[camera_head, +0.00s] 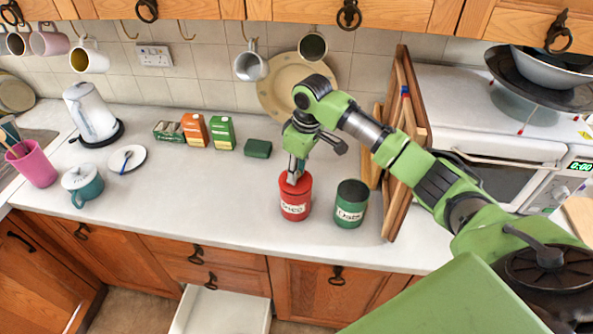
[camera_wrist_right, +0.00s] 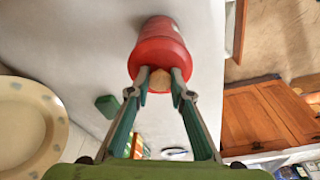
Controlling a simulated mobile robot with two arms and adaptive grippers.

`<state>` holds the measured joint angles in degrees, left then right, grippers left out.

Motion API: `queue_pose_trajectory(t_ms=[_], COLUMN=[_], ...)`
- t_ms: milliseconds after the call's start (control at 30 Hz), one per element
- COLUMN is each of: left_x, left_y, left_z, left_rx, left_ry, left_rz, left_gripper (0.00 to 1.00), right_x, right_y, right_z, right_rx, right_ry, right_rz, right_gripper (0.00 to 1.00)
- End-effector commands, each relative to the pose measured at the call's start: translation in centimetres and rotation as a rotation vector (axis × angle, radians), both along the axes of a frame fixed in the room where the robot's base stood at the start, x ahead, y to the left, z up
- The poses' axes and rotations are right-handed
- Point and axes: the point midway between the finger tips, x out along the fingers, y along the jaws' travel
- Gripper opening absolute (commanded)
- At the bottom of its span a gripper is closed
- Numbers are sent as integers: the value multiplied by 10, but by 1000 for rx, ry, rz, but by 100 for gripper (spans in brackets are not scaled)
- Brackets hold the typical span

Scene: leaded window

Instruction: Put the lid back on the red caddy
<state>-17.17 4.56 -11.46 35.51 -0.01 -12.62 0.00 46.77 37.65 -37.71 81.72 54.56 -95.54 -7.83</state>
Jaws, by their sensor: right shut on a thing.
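The red caddy (camera_head: 295,207) stands upright on the worktop, its white label facing forward. My right gripper (camera_head: 295,176) is directly above it, pointing down. In the right wrist view, the gripper (camera_wrist_right: 160,82) is shut on the pale round knob (camera_wrist_right: 160,79) of the red lid (camera_wrist_right: 160,54). The lid is lined up over the caddy's body (camera_wrist_right: 158,25). I cannot tell whether it is fully seated or a little above the rim. My left gripper is not in view.
A green caddy (camera_head: 350,207) stands close to the right of the red one, with wooden boards (camera_head: 402,150) beyond it. A dark green box (camera_head: 258,148), small cartons (camera_head: 222,134) and a teal lidded pot (camera_head: 84,187) are further left. The worktop left of the red caddy is clear.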

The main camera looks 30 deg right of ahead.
Motion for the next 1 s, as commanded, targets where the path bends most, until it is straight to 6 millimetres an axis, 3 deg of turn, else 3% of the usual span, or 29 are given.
queue_pose_trajectory(t_ms=[367,400,467,700,800,1000], left_x=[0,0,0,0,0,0], left_y=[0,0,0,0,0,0], left_z=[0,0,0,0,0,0], left_rx=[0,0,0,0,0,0], left_ry=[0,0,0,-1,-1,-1], left_rz=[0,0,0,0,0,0], left_gripper=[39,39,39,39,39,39], right_x=[0,0,0,0,0,0], right_y=[0,0,0,0,0,0], right_z=[0,0,0,0,0,0], right_rx=[0,0,0,0,0,0], right_ry=[0,0,0,0,0,0], right_rz=[0,0,0,0,0,0], right_gripper=[0,28,40,40,56,56])
